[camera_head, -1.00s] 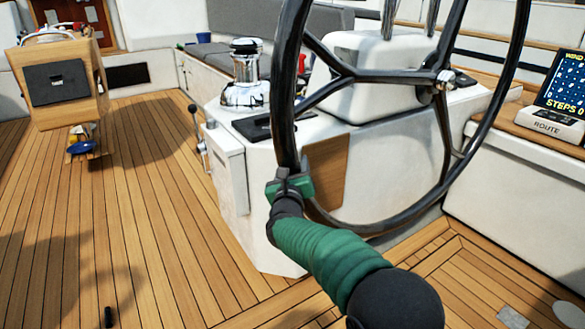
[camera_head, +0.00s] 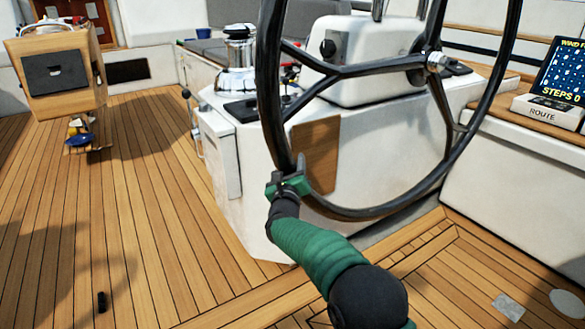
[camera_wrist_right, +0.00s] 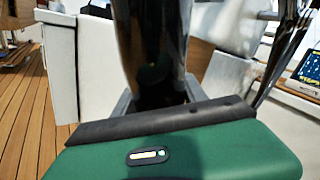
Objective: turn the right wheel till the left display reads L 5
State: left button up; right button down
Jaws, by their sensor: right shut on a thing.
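The black steering wheel (camera_head: 388,211) stands upright on the right side of the head view, with its spokes meeting at a metal hub. My right gripper (camera_head: 287,182) is shut on the lower left of the rim. In the right wrist view, the dark rim (camera_wrist_right: 155,45) runs up between the fingers of my right gripper (camera_wrist_right: 158,101). A display (camera_head: 565,72) at the right edge of the head view reads "STEPS 0" above a base marked "ROUTE". No display with an L reading shows. My left gripper is out of view.
A white pedestal (camera_head: 240,165) with a chrome winch (camera_head: 238,58) stands behind the wheel. A wooden box (camera_head: 55,70) with a dark panel is at the upper left. A small black object (camera_head: 101,302) lies on the open teak deck (camera_head: 130,230). A white bench (camera_head: 510,180) is at the right.

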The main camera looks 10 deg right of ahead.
jog(key=shift+a+r, duration=0.15)
jog(key=shift+a, duration=0.25)
jog(key=c, duration=0.9)
grip_release()
jog(key=shift+o, duration=1)
jog(key=shift+d, duration=0.1)
jog(key=shift+s, duration=0.35)
jog(key=p+v, duration=0.6)
jog(key=v, duration=1)
jog(key=shift+f, duration=0.25)
